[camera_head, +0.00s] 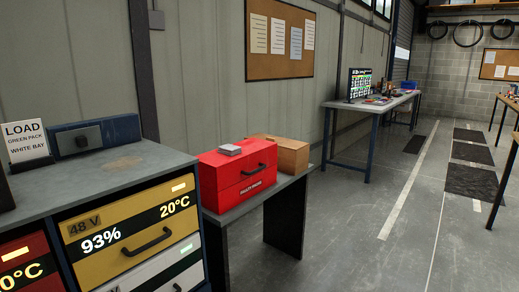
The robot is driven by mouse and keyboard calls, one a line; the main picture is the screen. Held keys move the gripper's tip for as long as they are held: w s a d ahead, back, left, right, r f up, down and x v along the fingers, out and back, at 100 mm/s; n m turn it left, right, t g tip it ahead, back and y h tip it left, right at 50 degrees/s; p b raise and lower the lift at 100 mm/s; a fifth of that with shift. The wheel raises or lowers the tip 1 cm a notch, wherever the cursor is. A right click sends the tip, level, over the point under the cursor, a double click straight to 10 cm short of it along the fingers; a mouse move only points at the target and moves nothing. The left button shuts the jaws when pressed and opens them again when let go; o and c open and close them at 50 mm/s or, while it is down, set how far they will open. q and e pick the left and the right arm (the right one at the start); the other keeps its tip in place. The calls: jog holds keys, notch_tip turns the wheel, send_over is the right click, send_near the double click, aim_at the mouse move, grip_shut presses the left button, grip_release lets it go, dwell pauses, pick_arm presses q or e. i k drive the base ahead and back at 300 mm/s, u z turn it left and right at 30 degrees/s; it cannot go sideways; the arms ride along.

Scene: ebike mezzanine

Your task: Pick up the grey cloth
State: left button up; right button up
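No thing in view is clearly a grey cloth. A small flat grey item (230,150) lies on top of the red box (237,178); it is too small to tell whether it is a folded cloth. The red box has a dark handle and a lettered label on its front, and stands on a grey side table (285,190). Neither of my grippers shows in the head view.
A drawer cabinet (60,195) stands at the left, bearing a sign (25,142) and a blue unit (97,136). A cardboard box (290,155) sits behind the red box. A workbench (368,104) stands farther back. Floor at centre right is clear, with dark mats (472,182).

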aim_at(229, 150)
jog(key=z, duration=0.6)
jog(key=i, duration=1.15)
jog(key=z, duration=0.2)
